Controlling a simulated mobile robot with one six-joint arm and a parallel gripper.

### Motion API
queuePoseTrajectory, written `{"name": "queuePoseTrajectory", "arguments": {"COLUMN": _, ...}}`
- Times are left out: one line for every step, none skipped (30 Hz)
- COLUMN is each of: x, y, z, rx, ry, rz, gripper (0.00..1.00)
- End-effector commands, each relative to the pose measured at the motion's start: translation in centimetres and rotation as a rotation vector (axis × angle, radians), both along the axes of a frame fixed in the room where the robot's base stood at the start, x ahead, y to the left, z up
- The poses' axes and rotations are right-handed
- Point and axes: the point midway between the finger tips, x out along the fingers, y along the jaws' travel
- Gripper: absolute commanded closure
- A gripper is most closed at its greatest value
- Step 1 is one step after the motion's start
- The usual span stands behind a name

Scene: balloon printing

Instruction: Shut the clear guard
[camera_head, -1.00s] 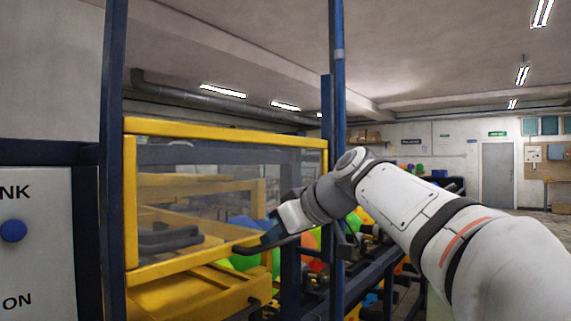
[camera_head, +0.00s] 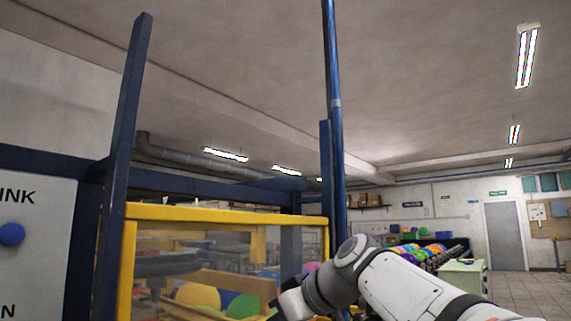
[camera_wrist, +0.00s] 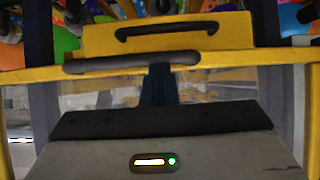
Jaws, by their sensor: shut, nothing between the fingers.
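The clear guard is a see-through panel in a yellow frame (camera_head: 230,214), upright between dark blue posts in the head view. Its lower edge is below that picture. In the wrist view a yellow bar (camera_wrist: 225,61) crosses the picture with a dark grey handle (camera_wrist: 95,65) on it. My gripper (camera_wrist: 158,70) is shut and empty, its dark fingers reaching to the handle at its right part. I cannot tell whether they touch it. In the head view my gripper is at the bottom, by the guard's right side, with its fingertips out of clear sight.
A grey panel (camera_head: 35,255) with a blue button (camera_head: 11,234) stands at the left. Coloured balloons (camera_head: 198,295) show through the guard. A yellow box with a black handle (camera_wrist: 165,29) lies beyond the bar in the wrist view. A blue post (camera_head: 336,150) rises beside my arm.

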Motion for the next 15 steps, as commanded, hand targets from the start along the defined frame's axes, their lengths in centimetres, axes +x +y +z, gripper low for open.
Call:
{"name": "queuePoseTrajectory", "arguments": {"x": 0.1, "y": 0.0, "z": -0.4, "rx": -0.003, "ry": 0.009, "rz": 0.002, "gripper": 1.00}}
{"name": "queuePoseTrajectory", "arguments": {"x": 0.1, "y": 0.0, "z": -0.2, "rx": -0.003, "ry": 0.009, "rz": 0.002, "gripper": 1.00}}
{"name": "queuePoseTrajectory", "arguments": {"x": 0.0, "y": 0.0, "z": 0.1, "rx": -0.003, "ry": 0.008, "rz": 0.002, "gripper": 1.00}}
{"name": "queuePoseTrajectory", "arguments": {"x": 0.0, "y": -0.1, "z": 0.4, "rx": -0.003, "ry": 0.008, "rz": 0.002, "gripper": 1.00}}
{"name": "queuePoseTrajectory", "arguments": {"x": 0.0, "y": -0.1, "z": 0.9, "rx": -0.003, "ry": 0.006, "rz": 0.001, "gripper": 1.00}}
{"name": "queuePoseTrajectory", "arguments": {"x": -0.1, "y": -0.2, "z": 1.5, "rx": -0.001, "ry": 0.005, "rz": 0.001, "gripper": 1.00}}
{"name": "queuePoseTrajectory", "arguments": {"x": -0.2, "y": -0.3, "z": 2.1, "rx": -0.002, "ry": 0.004, "rz": 0.002, "gripper": 1.00}}
{"name": "queuePoseTrajectory", "arguments": {"x": -0.3, "y": -0.4, "z": 2.8, "rx": -0.001, "ry": 0.003, "rz": 0.001, "gripper": 1.00}}
{"name": "queuePoseTrajectory", "arguments": {"x": -0.4, "y": -0.5, "z": 3.7, "rx": 0.000, "ry": 0.001, "rz": 0.002, "gripper": 1.00}}
{"name": "queuePoseTrajectory", "arguments": {"x": -0.5, "y": -0.6, "z": 4.4, "rx": 0.000, "ry": 0.000, "rz": 0.001, "gripper": 1.00}}
{"name": "queuePoseTrajectory", "arguments": {"x": -0.6, "y": -0.7, "z": 5.1, "rx": 0.001, "ry": -0.003, "rz": 0.001, "gripper": 1.00}}
{"name": "queuePoseTrajectory", "arguments": {"x": -1.2, "y": -1.7, "z": 5.1, "rx": 0.000, "ry": -0.003, "rz": -0.003, "gripper": 1.00}}
{"name": "queuePoseTrajectory", "arguments": {"x": -1.6, "y": -2.3, "z": 5.4, "rx": 0.001, "ry": -0.004, "rz": -0.004, "gripper": 1.00}}
{"name": "queuePoseTrajectory", "arguments": {"x": -2.0, "y": -2.7, "z": 5.8, "rx": 0.002, "ry": -0.003, "rz": -0.004, "gripper": 1.00}}
{"name": "queuePoseTrajectory", "arguments": {"x": -2.5, "y": -3.4, "z": 6.3, "rx": 0.002, "ry": -0.003, "rz": -0.005, "gripper": 1.00}}
